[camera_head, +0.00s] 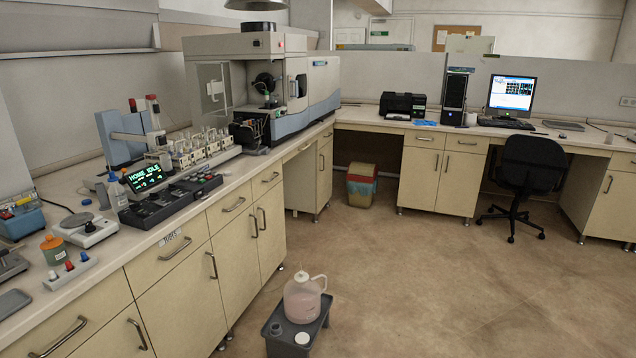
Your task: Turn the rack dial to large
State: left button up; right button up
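A sample rack (195,150) with several small cups stands on the left counter, beside a blue and grey autosampler arm (125,135). In front of it lies a dark control panel (172,198) with several controls too small to read. A small display (147,175) stands at its left end and shows "HOME IDLE" in green, with coloured marks below. I cannot tell which control is the rack dial or where it points. Neither of my grippers is in view.
A large spectrometer (265,80) stands farther along the counter. A plate with coloured knobs (70,270), an orange-brown jar (54,249) and a small balance (85,228) are at the near left. A jug (303,298) stands on a low stool (283,345). The floor at right is clear, with a chair (530,165) beyond.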

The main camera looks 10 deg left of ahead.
aim_at(135, 205)
jog(key=i+l+u, duration=0.2)
jog(key=i+u, duration=0.2)
jog(key=i+l+u, duration=0.55)
jog(key=u, duration=0.2)
jog(key=i+l+u, duration=0.2)
jog(key=l+u, duration=0.25)
jog(key=l, duration=0.7)
jog(key=l+u, duration=0.5)
jog(key=l, duration=0.65)
